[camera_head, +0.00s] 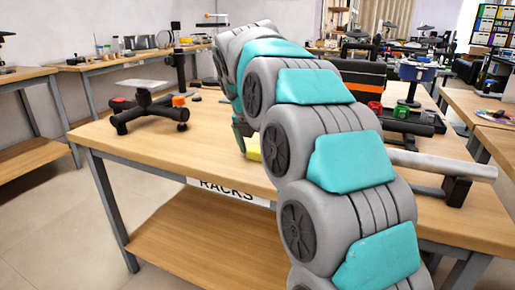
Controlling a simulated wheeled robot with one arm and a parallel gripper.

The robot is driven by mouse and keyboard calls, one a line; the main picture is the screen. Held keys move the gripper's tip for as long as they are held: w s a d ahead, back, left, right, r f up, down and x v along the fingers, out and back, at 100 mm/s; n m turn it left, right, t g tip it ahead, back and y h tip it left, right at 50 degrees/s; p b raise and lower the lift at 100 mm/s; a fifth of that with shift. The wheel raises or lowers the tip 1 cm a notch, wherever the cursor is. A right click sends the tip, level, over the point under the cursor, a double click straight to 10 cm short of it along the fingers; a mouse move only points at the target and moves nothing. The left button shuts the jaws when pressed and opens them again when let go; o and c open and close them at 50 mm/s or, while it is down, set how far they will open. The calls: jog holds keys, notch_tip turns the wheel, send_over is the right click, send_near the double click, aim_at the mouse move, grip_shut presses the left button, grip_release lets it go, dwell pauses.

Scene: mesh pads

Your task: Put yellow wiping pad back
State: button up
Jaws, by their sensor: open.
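The yellow wiping pad (253,150) shows as a small yellow patch on the wooden table (210,145), just left of my arm. My arm hides part of it. My arm reaches forward over the table and bends down at its far end. My gripper (241,138) points down at the tabletop, close to the pad and slightly left of it. Only a small part of the gripper shows, and it is open. I cannot tell whether a finger touches the pad.
A black stand with red and orange knobs (147,109) is on the table's left. Right of my arm are a black and orange case (362,78), a green roll (401,112), and a grey bar (440,165). The table's front-left top is clear.

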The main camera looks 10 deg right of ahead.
jog(key=v, duration=1.2)
jog(key=shift+r, duration=0.2)
